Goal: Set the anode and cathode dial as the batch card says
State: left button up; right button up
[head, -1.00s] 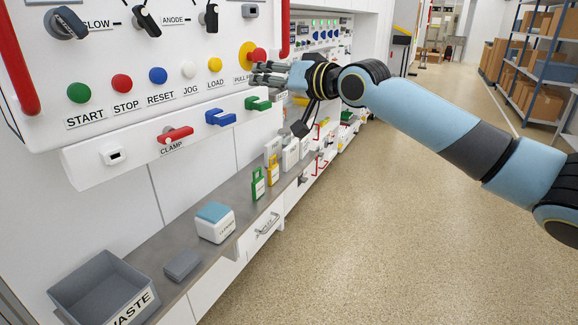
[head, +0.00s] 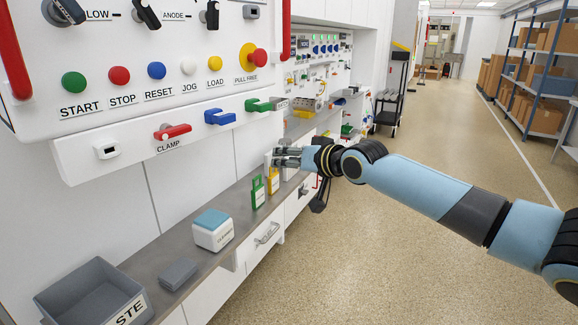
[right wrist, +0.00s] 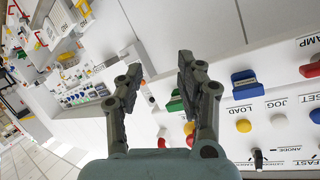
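Several black dials sit at the top of the white panel in the head view. One dial (head: 147,14) is left of the ANODE label (head: 174,16), and another (head: 210,15) is right of it. A black dial (right wrist: 258,160) also shows at the lower edge of the right wrist view, by the FAST label. I cannot read their settings. No readable batch card is in view. My right gripper (head: 288,157) is by the ledge below the panel, away from the dials. In the right wrist view its fingers (right wrist: 159,70) are apart with nothing held. My left gripper is not in view.
Coloured buttons, the red PULL FREE knob (head: 258,58) and a green handle (head: 262,104) stick out from the panel. The floor to the right is clear.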

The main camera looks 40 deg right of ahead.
jog(key=shift+f, duration=0.25)
dwell(0.3)
